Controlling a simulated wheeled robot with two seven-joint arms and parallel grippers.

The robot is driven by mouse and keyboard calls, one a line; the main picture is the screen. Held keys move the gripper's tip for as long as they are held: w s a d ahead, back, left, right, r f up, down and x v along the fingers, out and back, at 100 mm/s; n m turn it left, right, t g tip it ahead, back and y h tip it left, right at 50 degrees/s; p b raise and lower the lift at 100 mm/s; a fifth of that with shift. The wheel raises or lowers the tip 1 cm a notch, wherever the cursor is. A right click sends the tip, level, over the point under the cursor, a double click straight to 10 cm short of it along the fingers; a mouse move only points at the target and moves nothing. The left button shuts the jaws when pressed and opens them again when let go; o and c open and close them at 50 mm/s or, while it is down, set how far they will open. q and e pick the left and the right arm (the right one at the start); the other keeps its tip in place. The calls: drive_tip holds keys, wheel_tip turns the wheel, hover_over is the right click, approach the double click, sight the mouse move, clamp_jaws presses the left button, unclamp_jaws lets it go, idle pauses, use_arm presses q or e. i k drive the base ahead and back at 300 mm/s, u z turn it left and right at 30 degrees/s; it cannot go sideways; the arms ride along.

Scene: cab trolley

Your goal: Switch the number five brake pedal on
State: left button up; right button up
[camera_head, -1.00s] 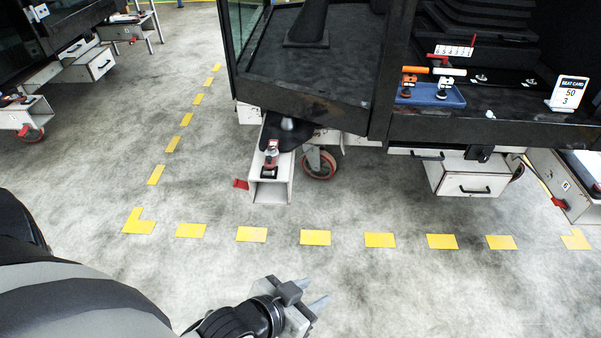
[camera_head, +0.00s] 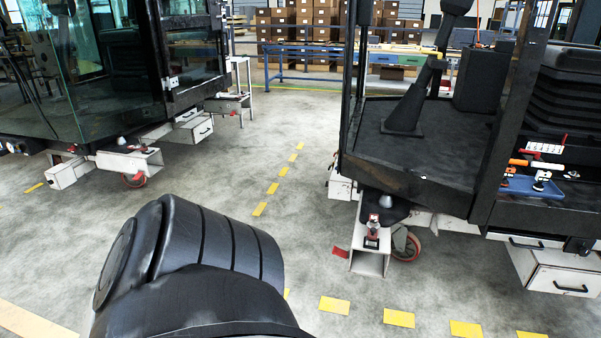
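A red brake pedal (camera_head: 340,252) sticks out to the left at the foot of the white trolley leg (camera_head: 369,262) under the near cab's front left corner. The pedal sits low, close to the floor. No number can be read on it, so I cannot tell whether it is number five. A red-rimmed caster wheel (camera_head: 406,246) stands just right of the leg. Part of my dark arm fills the lower left. Neither gripper is in view, and nothing of mine touches the pedal.
The near cab's dark floor (camera_head: 440,140) overhangs the leg. A white drawer box (camera_head: 556,270) hangs at the right. A second cab trolley (camera_head: 130,160) stands at the left. Yellow floor marks (camera_head: 335,305) run past the trolley. Grey floor between the trolleys is clear.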

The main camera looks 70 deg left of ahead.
sight(336, 250)
drive_tip(key=k, duration=0.4)
drive_tip(key=u, duration=1.9)
drive_tip(key=i, duration=0.5)
drive_tip(key=z, duration=0.05)
drive_tip(key=k, duration=0.6)
drive_tip(key=u, duration=0.65)
drive_tip(key=i, duration=1.95)
drive_tip(key=z, duration=0.2)
